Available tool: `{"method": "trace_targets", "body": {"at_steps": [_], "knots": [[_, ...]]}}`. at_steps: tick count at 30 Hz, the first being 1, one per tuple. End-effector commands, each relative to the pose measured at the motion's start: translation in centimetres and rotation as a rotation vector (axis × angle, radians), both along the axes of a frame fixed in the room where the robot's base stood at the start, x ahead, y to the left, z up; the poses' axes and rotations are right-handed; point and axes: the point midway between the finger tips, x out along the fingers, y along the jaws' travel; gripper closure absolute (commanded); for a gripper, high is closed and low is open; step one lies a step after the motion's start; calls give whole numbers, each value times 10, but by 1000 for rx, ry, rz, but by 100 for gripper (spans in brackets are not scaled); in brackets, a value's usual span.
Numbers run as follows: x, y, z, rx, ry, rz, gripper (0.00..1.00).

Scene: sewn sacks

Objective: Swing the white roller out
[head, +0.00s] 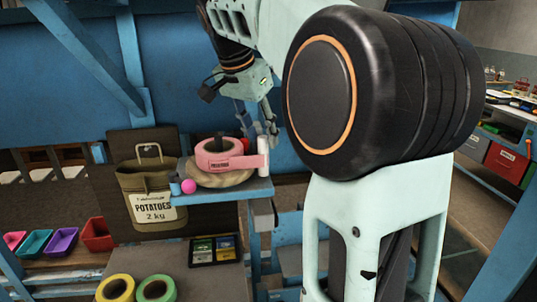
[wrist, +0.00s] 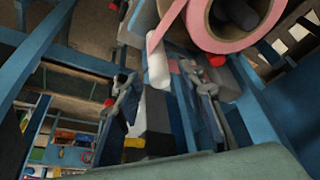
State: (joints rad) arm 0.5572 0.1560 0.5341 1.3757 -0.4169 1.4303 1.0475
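The white roller (head: 263,158) stands upright at the right side of the pink tape roll (head: 215,147), above a small blue shelf (head: 250,190). A pink strip with lettering runs from the roll to the roller. In the wrist view the roller (wrist: 157,66) shows near the upper middle, with the pink roll (wrist: 221,25) at upper right. My gripper (head: 266,124) is just above and behind the roller in the head view. Its fingers are apart in the wrist view (wrist: 160,85), and nothing is held. The roller appears between them in the picture; its depth from them is unclear.
A potato sack (head: 152,182) hangs left of the shelf, with a pink ball (head: 189,186) nearby. A tan rounded base (head: 222,180) lies under the roll. Yellow (head: 115,289) and green (head: 155,289) rolls are at the lower front. My arm hides much of the right.

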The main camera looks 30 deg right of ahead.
Motion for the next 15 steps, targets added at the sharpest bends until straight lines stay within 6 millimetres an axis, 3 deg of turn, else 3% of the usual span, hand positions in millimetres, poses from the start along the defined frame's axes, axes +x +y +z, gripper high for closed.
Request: {"method": "trace_targets", "body": {"at_steps": [6, 15], "knots": [[7, -15, -40, 0, 5, -1, 64], [13, -24, -67, 0, 1, 2, 64]]}}
